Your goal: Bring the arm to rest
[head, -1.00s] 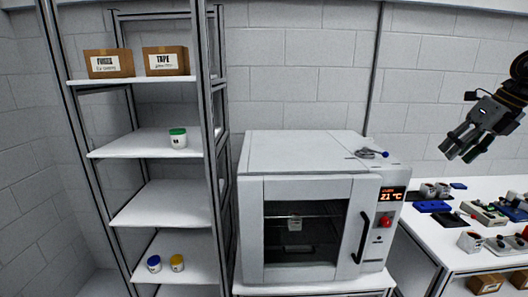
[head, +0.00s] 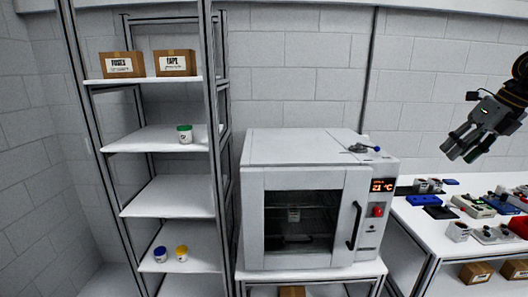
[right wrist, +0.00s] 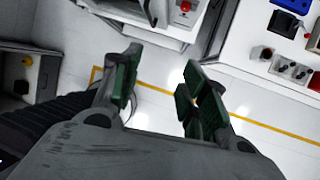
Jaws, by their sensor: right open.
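My right gripper (head: 462,145) is raised in the air at the upper right of the head view, in front of the wall and above the white bench. It is open and empty. In the right wrist view its two green-padded fingers (right wrist: 158,92) stand apart with only floor between them. My left gripper is not in view.
A white oven (head: 255,220) with its door shut shows 21 °C. A shelf rack (head: 165,196) at left holds boxes and lidded jars. The white bench (head: 440,240) at right carries blue trays, cups and devices. A yellow line (right wrist: 257,124) crosses the floor.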

